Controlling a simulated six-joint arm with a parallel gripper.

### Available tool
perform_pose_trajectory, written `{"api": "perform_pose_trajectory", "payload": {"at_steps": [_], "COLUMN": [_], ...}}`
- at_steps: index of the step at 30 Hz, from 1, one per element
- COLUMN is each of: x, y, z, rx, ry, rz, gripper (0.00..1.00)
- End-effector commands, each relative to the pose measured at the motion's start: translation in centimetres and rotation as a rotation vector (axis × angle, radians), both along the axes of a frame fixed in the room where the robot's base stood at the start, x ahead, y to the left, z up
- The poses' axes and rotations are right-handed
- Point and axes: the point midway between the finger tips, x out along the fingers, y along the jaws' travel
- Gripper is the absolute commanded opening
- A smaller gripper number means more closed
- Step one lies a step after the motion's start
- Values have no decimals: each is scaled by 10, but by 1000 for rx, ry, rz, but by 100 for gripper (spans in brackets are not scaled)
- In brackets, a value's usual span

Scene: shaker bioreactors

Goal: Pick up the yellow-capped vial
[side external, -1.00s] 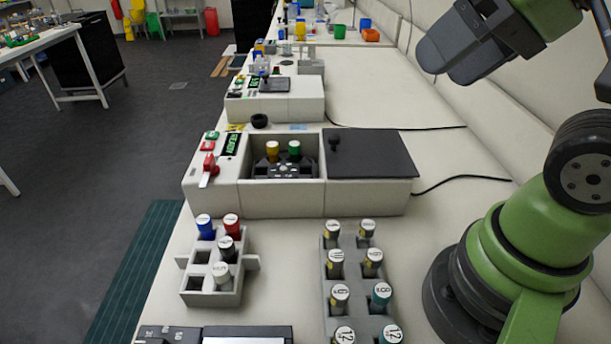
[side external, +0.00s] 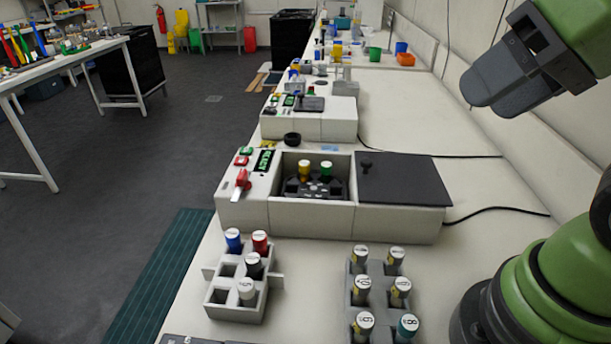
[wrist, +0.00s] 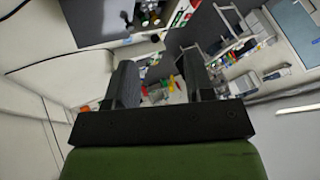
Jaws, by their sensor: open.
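The yellow-capped vial (side external: 304,170) stands upright in the dark rotor of the open shaker bioreactor (side external: 285,215), left of a green-capped vial (side external: 326,170). My gripper (side external: 492,100) is high at the upper right of the side view, well away from the vial and holding nothing. In the wrist view the jaws of my gripper (wrist: 160,80) stand apart with empty space between them. The shaker's open well (wrist: 150,14) shows at the top edge there, but the cap colours are too small to tell surely.
The shaker's dark lid (side external: 405,180) with a knob lies right of the well. A left rack (side external: 237,312) holds blue, red, black and white-capped vials. A right rack (side external: 378,298) holds several numbered vials. A second machine (side external: 310,125) stands behind. The bench right of it is clear.

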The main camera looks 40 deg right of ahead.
Motion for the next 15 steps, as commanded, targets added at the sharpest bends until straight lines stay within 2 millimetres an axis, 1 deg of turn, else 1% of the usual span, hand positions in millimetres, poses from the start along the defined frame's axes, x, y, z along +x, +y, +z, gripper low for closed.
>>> {"api": "perform_pose_trajectory", "payload": {"at_steps": [1, 2, 11, 14, 15], "x": [0, 0, 2, 12, 20], "y": [0, 0, 0, -1, -2], "z": [0, 0, 1, 5, 7], "rx": [0, 0, 1, 1, 1], "ry": [0, 0, 5, 33, 53], "rz": [0, 0, -4, -23, -38], "gripper": [36, 32, 32, 32, 32]}}
